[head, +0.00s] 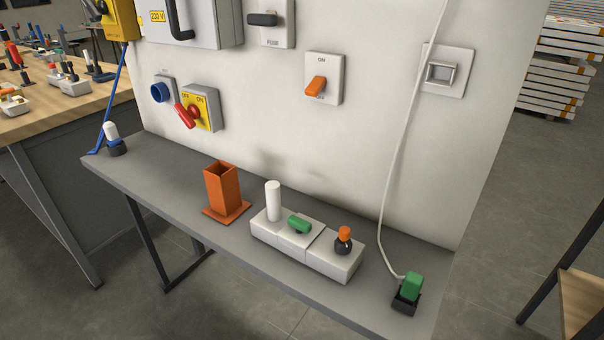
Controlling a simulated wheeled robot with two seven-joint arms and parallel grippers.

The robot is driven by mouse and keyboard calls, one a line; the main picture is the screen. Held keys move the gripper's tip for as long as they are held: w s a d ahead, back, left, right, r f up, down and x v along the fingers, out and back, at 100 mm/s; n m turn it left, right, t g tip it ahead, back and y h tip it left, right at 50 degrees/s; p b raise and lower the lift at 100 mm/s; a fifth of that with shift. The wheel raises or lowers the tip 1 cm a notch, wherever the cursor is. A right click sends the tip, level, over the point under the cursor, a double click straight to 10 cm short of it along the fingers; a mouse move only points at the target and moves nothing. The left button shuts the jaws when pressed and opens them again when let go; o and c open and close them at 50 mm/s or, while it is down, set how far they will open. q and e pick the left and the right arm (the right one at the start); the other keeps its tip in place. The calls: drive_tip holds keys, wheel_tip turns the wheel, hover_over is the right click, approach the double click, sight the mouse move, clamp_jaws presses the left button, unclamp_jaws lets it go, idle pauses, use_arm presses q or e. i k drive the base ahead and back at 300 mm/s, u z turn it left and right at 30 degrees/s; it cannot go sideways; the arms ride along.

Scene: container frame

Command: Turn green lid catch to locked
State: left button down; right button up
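The green lid catch (299,223) is a short green knob lying crosswise on top of the middle block of a white box (333,263). The white box stands on the grey shelf in front of the white panel. The catch points slanting from upper left to lower right. I cannot read any lock marking beside it. Neither of my grippers shows in the head view.
On the same box are a white upright cylinder (273,201) to the left and an orange-topped black knob (344,239) to the right. An orange square holder (221,190) stands left; a green plug (411,286) in a black base stands right. A white cable (402,150) hangs behind.

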sight(301, 225)
drive_tip(key=z, duration=2.5)
drive_tip(key=k, duration=0.9)
drive_tip(key=u, duration=0.95)
drive_tip(key=i, duration=0.5)
